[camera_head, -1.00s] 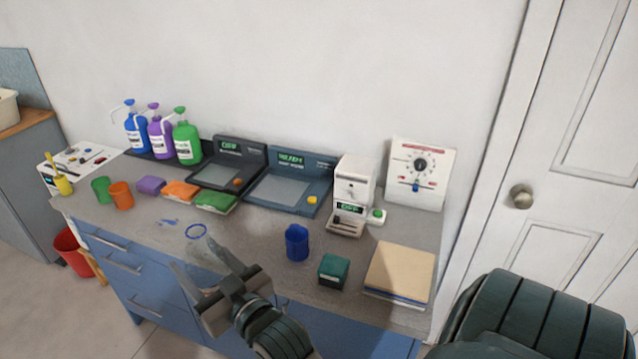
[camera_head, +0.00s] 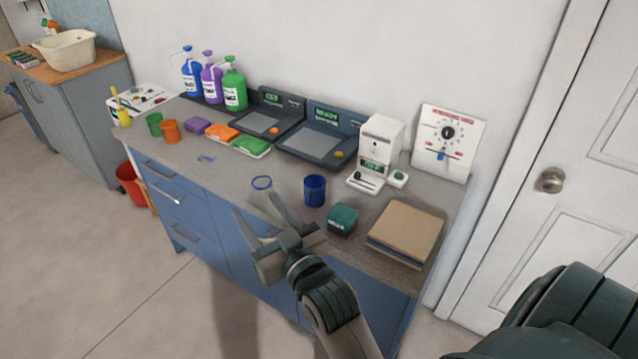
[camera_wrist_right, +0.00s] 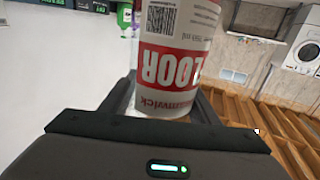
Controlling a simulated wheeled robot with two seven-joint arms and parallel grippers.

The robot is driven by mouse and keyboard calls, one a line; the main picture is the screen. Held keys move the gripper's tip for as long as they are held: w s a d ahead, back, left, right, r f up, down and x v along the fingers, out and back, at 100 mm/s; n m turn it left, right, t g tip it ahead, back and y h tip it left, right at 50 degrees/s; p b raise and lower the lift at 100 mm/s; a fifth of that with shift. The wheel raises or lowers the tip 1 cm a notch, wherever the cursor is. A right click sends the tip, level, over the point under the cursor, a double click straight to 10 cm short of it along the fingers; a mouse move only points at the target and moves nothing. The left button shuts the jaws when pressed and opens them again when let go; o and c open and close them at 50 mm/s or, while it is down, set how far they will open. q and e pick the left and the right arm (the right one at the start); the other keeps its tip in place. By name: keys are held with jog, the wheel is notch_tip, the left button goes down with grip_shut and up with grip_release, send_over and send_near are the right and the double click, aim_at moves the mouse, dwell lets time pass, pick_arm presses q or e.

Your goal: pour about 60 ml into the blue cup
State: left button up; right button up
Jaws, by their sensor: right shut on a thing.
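The blue cup (camera_head: 315,190) stands upright on the grey counter (camera_head: 225,165), left of a white machine.
Green (camera_head: 154,124) and orange (camera_head: 169,131) cups stand left on the counter. Blue, purple and green pump bottles (camera_head: 234,88) stand at the back beside two dark scales (camera_head: 320,138). A teal box (camera_head: 342,220) and a tan stack (camera_head: 407,230) sit right of the blue cup.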

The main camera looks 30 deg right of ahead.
pick_arm(q)
jog(key=shift+w, duration=0.1)
jog(key=shift+o, duration=0.9)
jog(key=o, duration=1)
jog(key=shift+r, duration=0.1)
notch_tip(320, 180, up, 8)
jog(key=p, duration=0.8)
jog(key=shift+r+p, duration=0.15)
jog(key=shift+p, duration=0.15)
pick_arm(e)
jog(key=w+d+f+h, duration=0.1)
jog(key=w+d+f, duration=0.2)
jog(key=w+d, duration=0.3)
jog(key=w+d+f+m, duration=0.1)
jog(key=w+d+f, duration=0.2)
jog(key=w+d, duration=0.3)
jog(key=shift+w+d+h, duration=0.15)
jog(key=shift+w+h, duration=0.25)
jog(key=shift+w, duration=1.4)
jog(key=shift+f, duration=0.1)
